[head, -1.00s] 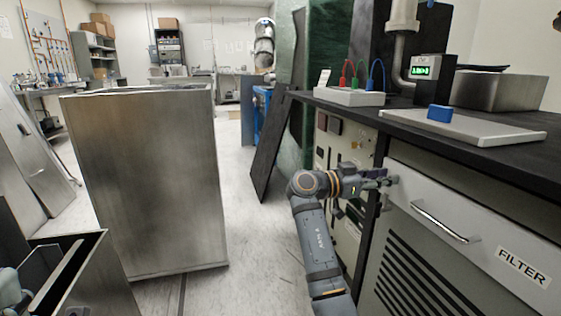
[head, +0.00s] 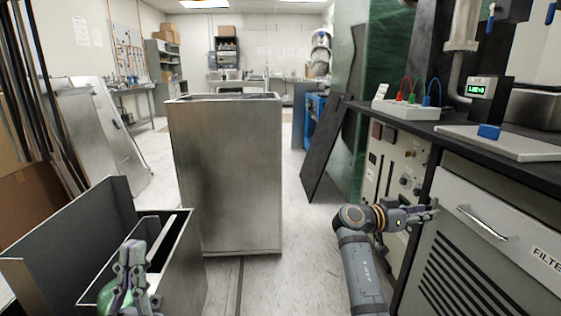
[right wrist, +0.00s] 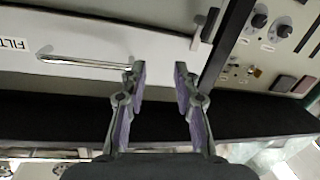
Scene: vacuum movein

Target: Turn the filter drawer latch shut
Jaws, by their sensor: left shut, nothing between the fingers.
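The filter drawer (head: 510,215) has a pale front, a bar handle and a FILTER label, and sits under the dark bench top. It looks closed. In the right wrist view, its front (right wrist: 100,30) fills the upper left. A small grey latch piece (right wrist: 197,32) shows by the drawer's end, beside the dark post. My right gripper (right wrist: 160,68) is open and empty, with its fingers pointing at the drawer end and the latch a little beyond the right finger. In the head view, my right gripper (head: 425,214) hides the latch. My left gripper (head: 132,250) is shut, low at left.
An open metal bin (head: 185,270) stands around my left gripper, with a green round thing (head: 112,298) beside it. A tall metal cabinet (head: 228,175) stands mid-floor. A control panel (head: 395,175) adjoins the drawer.

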